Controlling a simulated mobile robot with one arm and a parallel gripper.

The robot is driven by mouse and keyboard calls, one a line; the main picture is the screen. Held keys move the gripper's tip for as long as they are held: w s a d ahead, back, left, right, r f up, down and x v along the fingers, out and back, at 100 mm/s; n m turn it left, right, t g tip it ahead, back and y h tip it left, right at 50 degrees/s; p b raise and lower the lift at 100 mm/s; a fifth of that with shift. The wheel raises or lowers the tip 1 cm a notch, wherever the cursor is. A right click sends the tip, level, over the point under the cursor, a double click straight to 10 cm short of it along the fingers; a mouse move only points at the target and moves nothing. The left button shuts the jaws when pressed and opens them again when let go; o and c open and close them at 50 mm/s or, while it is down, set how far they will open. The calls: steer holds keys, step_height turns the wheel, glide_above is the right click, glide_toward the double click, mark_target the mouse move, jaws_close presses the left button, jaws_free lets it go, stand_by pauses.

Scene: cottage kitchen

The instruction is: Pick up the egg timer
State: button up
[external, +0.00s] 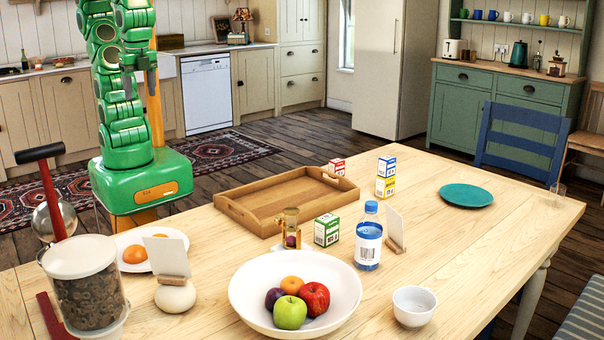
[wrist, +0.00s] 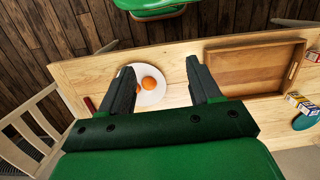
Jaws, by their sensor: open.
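A small hourglass-like object with wooden ends and something purple in its lower part, which looks like the egg timer (external: 291,228), stands upright on the table. It is behind the white fruit bowl and in front of the wooden tray. I cannot make it out in the wrist view. My gripper (external: 140,82) is raised high above the far left side of the table, well away from the timer. In the wrist view my gripper (wrist: 161,70) has its fingers wide apart, with nothing held between them.
The wooden tray (external: 237,211), fruit bowl (external: 248,297), green box (external: 327,230), blue-capped bottle (external: 368,246) and card stand (external: 395,232) surround the timer closely. A plate of oranges (wrist: 155,92), a white rounded object (external: 175,297) and a jar (external: 88,295) stand left. The table's right side has free room.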

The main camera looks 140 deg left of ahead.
steer(key=w+d+f+n+t, duration=0.2)
steer(key=w+d+t, duration=0.15)
steer(key=w, duration=1.15)
steer(key=w+d+f+n+t, duration=0.1)
steer(key=w+d+f+t, duration=0.3)
steer(key=w, duration=1.1)
steer(key=w+a+r+n+t+y, duration=0.25)
steer(key=w+a+t+y, duration=0.25)
steer(key=w+a, duration=0.55)
steer(key=a+r+n+t+y, duration=0.2)
steer(key=a+r+n+y, duration=0.15)
steer(key=a+y, duration=0.45)
glide_toward(284, 213)
steer(key=w+a, duration=0.2)
steer(key=a, duration=0.1)
steer(key=shift+f+x, duration=0.2)
steer(key=shift+x, duration=3.8)
steer(key=shift+s+a, duration=0.15)
jaws_close()
